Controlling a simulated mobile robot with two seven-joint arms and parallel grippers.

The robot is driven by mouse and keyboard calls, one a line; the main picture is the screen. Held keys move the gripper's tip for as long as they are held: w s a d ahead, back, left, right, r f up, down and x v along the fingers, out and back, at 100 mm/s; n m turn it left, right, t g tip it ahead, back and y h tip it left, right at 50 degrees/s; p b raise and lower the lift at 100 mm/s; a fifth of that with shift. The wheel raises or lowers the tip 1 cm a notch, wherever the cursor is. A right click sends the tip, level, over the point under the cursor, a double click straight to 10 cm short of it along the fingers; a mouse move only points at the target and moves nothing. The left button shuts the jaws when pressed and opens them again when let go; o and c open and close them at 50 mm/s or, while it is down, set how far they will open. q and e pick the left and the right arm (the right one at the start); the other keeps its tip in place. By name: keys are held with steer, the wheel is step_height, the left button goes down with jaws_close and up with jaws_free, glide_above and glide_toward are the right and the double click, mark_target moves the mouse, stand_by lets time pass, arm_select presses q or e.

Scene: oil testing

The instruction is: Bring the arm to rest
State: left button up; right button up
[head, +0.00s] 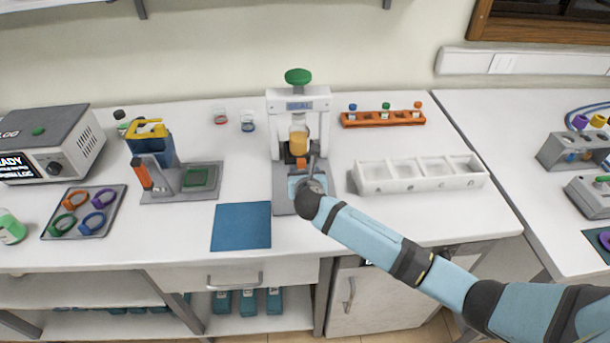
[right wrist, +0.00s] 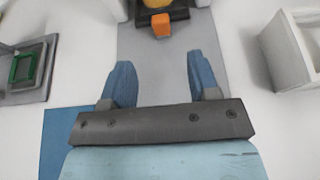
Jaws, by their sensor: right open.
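My right arm reaches in from the lower right of the head view. My right gripper (head: 308,176) is over the front of the sealing machine's grey base, and the wrist hides part of that base. In the right wrist view my right gripper (right wrist: 155,85) shows two blue fingers spread apart with nothing between them. The machine (head: 299,103) is white with a green knob on top and holds an amber container (head: 299,140). An orange block (right wrist: 161,25) on the machine lies ahead of the fingers, apart from them. My left gripper is not in view.
A blue mat (head: 241,227) lies left of the machine base. A white compartment tray (head: 420,174) stands to the right, with an orange rack (head: 383,118) behind it. A grey lever press (head: 180,183) and a ring tray (head: 83,212) are at left. The front table strip is clear.

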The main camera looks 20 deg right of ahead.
steer(key=shift+s+r, duration=0.1)
steer(key=shift+s, duration=0.1)
stand_by(0.3)
steer(key=s+f+m, duration=0.1)
steer(key=s+m, duration=0.1)
steer(key=s, duration=0.1)
steer(key=s+f+m+g, duration=0.1)
steer(key=s+m, duration=0.1)
steer(key=s+m+g, duration=0.1)
steer(key=s+m, duration=0.2)
steer(key=shift+s+a+f+y, duration=0.3)
steer(key=shift+a+f+y, duration=0.1)
steer(key=s+d+r+m+g+y, duration=0.2)
steer(key=s+m+g, duration=0.2)
steer(key=s+m, duration=1)
steer(key=s+d+r+m+g+y, duration=0.1)
steer(key=s+d+r+m+g, duration=0.15)
steer(key=s+m, duration=1.15)
steer(key=w+a+f+n+t+y, duration=0.1)
steer(key=a+f+n+t+y, duration=0.2)
steer(key=f, duration=1)
steer(key=shift+w+a+f+n+t, duration=0.2)
steer(key=shift+a+f+n+t, duration=0.2)
steer(key=shift+a+n+t, duration=0.85)
steer(key=shift+a+m+t, duration=0.3)
steer(key=shift+m+t, duration=0.05)
steer(key=shift+t, duration=0.05)
